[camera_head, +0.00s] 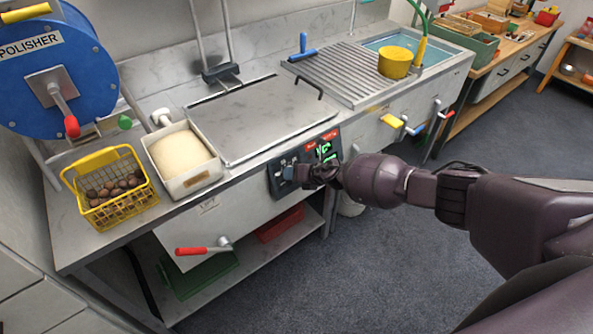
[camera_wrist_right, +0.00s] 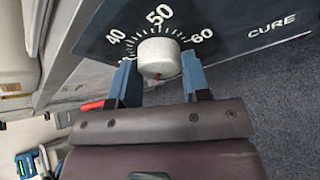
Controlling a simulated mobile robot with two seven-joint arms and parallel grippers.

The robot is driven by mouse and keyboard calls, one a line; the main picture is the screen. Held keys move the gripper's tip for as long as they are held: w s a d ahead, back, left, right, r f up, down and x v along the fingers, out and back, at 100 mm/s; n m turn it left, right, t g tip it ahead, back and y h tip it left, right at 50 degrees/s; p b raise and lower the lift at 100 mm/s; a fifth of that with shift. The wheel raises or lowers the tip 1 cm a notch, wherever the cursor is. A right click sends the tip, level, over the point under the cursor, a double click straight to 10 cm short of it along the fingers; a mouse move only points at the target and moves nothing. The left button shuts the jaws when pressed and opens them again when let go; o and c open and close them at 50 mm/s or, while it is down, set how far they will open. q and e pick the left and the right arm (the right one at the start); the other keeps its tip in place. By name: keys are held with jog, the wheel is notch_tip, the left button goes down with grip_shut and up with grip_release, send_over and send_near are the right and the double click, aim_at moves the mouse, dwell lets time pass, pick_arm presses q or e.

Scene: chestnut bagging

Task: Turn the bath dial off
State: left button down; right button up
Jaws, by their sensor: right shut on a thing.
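The bath dial is a round pale knob (camera_wrist_right: 158,57) on a dark control panel (camera_wrist_right: 250,22), seen in the wrist view. White numbers 40, 50 and 60 curve around it, and the word CURE is printed to the right. My right gripper (camera_wrist_right: 158,66) has one blue-grey finger on each side of the knob and is shut on it. In the head view the panel (camera_head: 277,183) is on the bench front, with green lit displays. My right gripper (camera_head: 318,175) reaches it from the right and hides the knob there. My left gripper is not in view.
A steel lid (camera_head: 262,120) covers the bench top above the panel. A pale bin (camera_head: 196,183) and a yellow basket (camera_head: 128,212) of chestnuts stand left. A red-handled lever (camera_head: 192,251) sticks out below. A yellow pot (camera_head: 395,62) sits by the sink. Open floor lies to the right.

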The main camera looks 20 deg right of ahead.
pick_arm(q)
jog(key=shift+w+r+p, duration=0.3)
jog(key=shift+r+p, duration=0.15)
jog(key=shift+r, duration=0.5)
pick_arm(e)
jog(key=shift+n+h, duration=0.3)
jog(key=shift+n, duration=0.3)
jog(key=o, duration=0.9)
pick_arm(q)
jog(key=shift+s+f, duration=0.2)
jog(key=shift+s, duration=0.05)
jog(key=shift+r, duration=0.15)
pick_arm(e)
jog(key=shift+r, duration=0.15)
pick_arm(q)
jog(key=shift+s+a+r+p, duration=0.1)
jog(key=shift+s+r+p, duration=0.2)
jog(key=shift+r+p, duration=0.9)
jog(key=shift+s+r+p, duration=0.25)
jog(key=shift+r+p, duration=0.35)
jog(key=shift+p, duration=1.1)
pick_arm(e)
jog(key=shift+v, duration=5.3)
